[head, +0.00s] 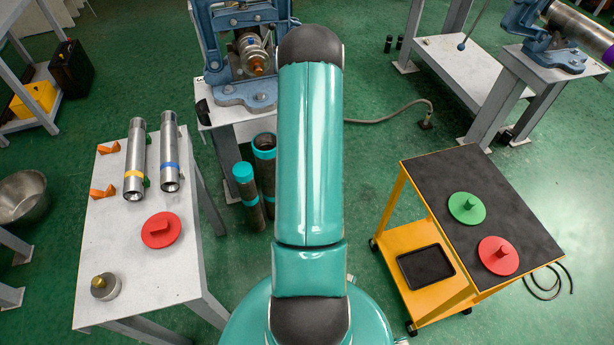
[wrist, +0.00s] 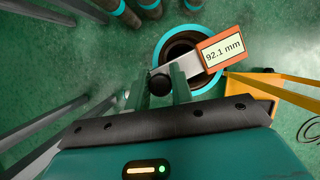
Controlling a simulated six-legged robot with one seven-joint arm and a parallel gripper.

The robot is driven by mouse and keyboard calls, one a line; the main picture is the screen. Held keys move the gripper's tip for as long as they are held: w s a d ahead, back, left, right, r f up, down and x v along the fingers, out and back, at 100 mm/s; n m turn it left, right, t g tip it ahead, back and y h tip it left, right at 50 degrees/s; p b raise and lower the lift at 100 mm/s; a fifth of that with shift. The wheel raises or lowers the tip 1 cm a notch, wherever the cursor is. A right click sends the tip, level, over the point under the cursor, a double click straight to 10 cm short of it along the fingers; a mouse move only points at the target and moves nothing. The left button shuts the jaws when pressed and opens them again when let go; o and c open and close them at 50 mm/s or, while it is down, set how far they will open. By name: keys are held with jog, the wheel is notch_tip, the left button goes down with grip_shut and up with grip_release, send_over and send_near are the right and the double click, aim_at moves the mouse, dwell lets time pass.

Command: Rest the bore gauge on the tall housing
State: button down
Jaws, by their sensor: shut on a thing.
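My gripper (wrist: 160,88) is shut on the bore gauge, which has a dark round knob, a pale metal bar and an orange-framed display (wrist: 222,51) reading 92.1 mm. In the wrist view the gauge overlaps the open mouth of a wide upright pipe with a cyan rim (wrist: 158,50). I cannot tell whether the gauge touches that rim. In the head view my arm hides the gripper and gauge. A wide cyan-rimmed pipe (head: 264,143) and a narrower cyan-topped one (head: 245,173) stand on the floor there; which one is the tall housing is not clear.
A grey table (head: 112,240) at left bears two metal tubes, a red disc and a small round metal part. A yellow cart (head: 395,215) with a dark top holds green and red discs. Green floor lies between.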

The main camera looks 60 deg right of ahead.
jog(key=shift+f, duration=0.25)
jog(key=c, duration=1.1)
grip_release()
jog(key=shift+c, duration=0.2)
jog(key=shift+r, duration=3.5)
